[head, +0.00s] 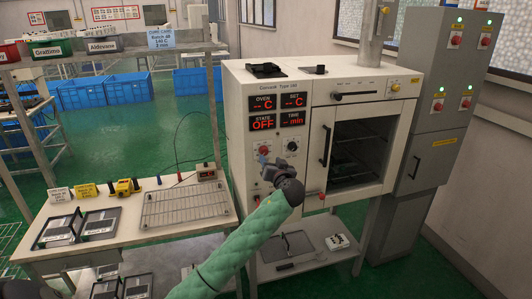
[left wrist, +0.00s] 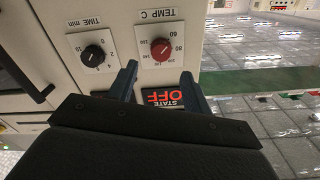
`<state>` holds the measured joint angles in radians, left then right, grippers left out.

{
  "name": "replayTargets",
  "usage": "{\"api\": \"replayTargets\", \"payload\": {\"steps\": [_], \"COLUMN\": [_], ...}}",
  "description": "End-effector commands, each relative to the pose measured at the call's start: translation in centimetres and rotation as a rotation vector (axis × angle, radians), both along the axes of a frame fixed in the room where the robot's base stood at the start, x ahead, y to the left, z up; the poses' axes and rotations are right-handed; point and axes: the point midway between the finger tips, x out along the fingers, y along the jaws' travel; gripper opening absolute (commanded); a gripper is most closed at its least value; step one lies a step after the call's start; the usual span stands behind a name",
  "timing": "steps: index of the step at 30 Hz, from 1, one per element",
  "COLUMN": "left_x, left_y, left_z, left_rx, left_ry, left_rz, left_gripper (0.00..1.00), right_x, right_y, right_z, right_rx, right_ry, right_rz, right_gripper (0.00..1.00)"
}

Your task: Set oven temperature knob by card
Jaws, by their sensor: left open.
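The oven (head: 236,90) stands at centre right in the head view. Its displays read STATE OFF, with dashes for oven, set and time. The red TEMP C knob (left wrist: 160,49) shows inverted in the left wrist view, beside the black TIME min knob (left wrist: 93,56). My left gripper (left wrist: 158,75) is open and empty, its two fingers spread below the red knob in that view, apart from it. In the head view this gripper (head: 266,162) is before the oven's knob panel. The cure card (head: 161,38) hangs at the upper left; it seems to read 140 C. My right gripper is not in view.
The oven door handle (head: 325,146) and window are right of the knobs. A workbench (head: 120,212) with a wire rack (head: 184,206) and dark cassettes (head: 98,224) stands left. A grey cabinet (head: 442,110) adjoins the oven. Blue crates (head: 130,87) lie behind on open green floor.

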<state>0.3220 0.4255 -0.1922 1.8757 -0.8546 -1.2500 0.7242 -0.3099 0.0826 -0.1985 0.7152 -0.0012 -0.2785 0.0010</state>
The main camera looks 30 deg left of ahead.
Motion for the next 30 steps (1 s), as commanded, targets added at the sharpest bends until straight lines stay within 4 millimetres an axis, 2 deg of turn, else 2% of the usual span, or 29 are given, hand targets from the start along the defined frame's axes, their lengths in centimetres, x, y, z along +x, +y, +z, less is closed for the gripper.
{"api": "replayTargets", "payload": {"steps": [5,10,18,28,30], "left_x": [1.2,2.9,4.3,4.5,4.5], "left_y": [1.6,3.5,5.1,5.2,5.2], "left_z": [0.4,0.5,0.1,-0.1,-0.1], "left_rx": [0.003,0.003,0.001,0.001,0.001], "left_ry": [0.004,0.005,0.004,0.003,0.003], "left_rz": [0.001,0.000,-0.002,-0.002,-0.002], "left_gripper": [0.49,0.49,0.49,0.49,0.36], "right_x": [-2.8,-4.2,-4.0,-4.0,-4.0], "right_y": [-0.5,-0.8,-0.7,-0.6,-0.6], "right_z": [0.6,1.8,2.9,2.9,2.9], "right_rx": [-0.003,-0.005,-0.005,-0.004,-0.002], "right_ry": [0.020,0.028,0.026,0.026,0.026], "right_rz": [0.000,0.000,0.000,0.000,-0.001], "right_gripper": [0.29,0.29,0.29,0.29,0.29]}}
